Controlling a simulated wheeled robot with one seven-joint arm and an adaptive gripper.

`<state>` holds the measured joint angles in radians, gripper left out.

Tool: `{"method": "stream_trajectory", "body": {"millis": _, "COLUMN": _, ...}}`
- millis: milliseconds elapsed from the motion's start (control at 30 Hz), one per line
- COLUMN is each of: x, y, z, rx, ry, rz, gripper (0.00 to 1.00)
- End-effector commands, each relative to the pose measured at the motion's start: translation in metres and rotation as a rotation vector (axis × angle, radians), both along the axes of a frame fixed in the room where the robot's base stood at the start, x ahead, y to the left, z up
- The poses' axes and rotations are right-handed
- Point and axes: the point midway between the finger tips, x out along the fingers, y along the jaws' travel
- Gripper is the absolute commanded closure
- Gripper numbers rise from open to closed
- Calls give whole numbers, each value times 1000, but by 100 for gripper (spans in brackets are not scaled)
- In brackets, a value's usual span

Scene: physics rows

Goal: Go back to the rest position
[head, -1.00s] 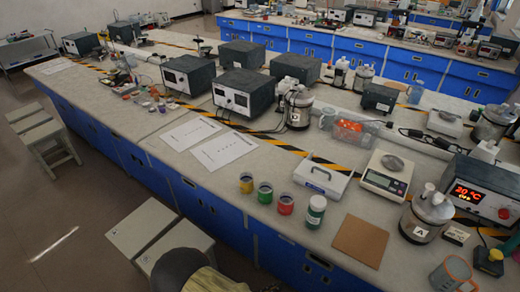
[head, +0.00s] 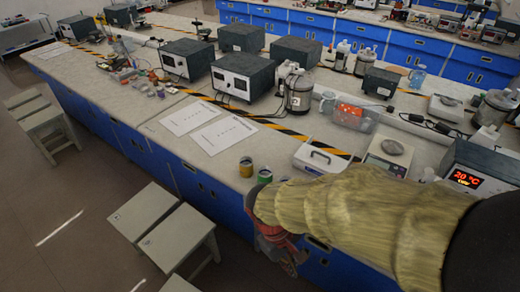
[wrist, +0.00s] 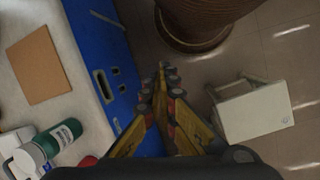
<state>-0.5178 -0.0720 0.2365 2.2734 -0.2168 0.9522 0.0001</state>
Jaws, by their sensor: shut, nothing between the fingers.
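My gripper (head: 288,264) hangs in front of the bench's blue front, past the edge, at the lower middle of the head view. In the wrist view my gripper (wrist: 162,80) points down toward the floor with its yellow and red fingers together and nothing between them. My arm stretches in from the right in the head view and hides the right front of the bench top.
A stool (wrist: 255,115) stands right.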

Motion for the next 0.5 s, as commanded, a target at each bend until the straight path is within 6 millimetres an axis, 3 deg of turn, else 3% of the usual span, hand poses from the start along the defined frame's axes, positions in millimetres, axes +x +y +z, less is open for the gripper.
{"method": "stream_trajectory", "body": {"millis": 33, "x": 0, "y": -4, "z": 16, "rx": 50, "ry": -44, "rz": -57, "gripper": 100}}
{"method": "stream_trajectory", "body": {"millis": 267, "x": -3, "y": -23, "z": 78, "rx": 242, "ry": -237, "rz": -283, "gripper": 100}}
{"method": "stream_trajectory", "body": {"millis": 500, "x": -12, "y": -60, "z": 143, "rx": 364, "ry": -467, "rz": -463, "gripper": 100}}
